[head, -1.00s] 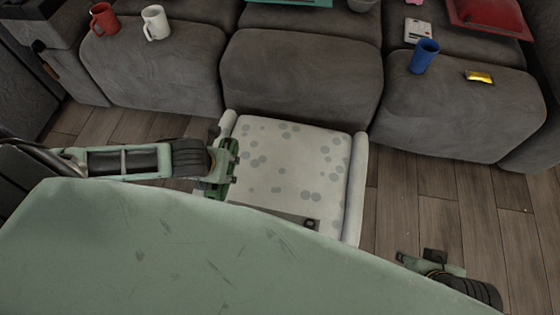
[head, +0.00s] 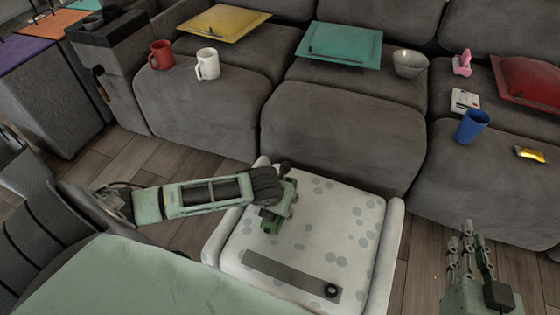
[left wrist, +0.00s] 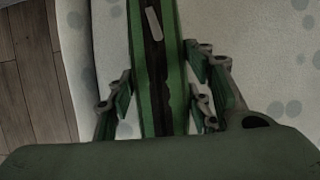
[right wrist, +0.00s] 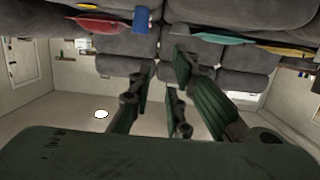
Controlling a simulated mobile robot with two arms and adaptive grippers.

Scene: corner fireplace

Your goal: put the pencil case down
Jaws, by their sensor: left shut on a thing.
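The pencil case (left wrist: 148,70) is long and green with a dark zip line down its middle, seen close up in the left wrist view. My left gripper (left wrist: 165,100) has its fingers on both sides of it and is shut on it. In the head view the left gripper (head: 280,205) is over the white, grey-spotted padded seat (head: 340,215), with only a bit of the green case (head: 268,224) showing under it. I cannot tell whether the case touches the seat. My right gripper (head: 470,250) is open and empty, right of the seat.
A dark strip (head: 275,273) with a round black part lies on the seat's near side. Behind stands a grey sofa (head: 340,130) holding a red mug (head: 161,55), a white mug (head: 208,64), a bowl (head: 410,63) and a blue cup (head: 472,126). The seat's right half is clear.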

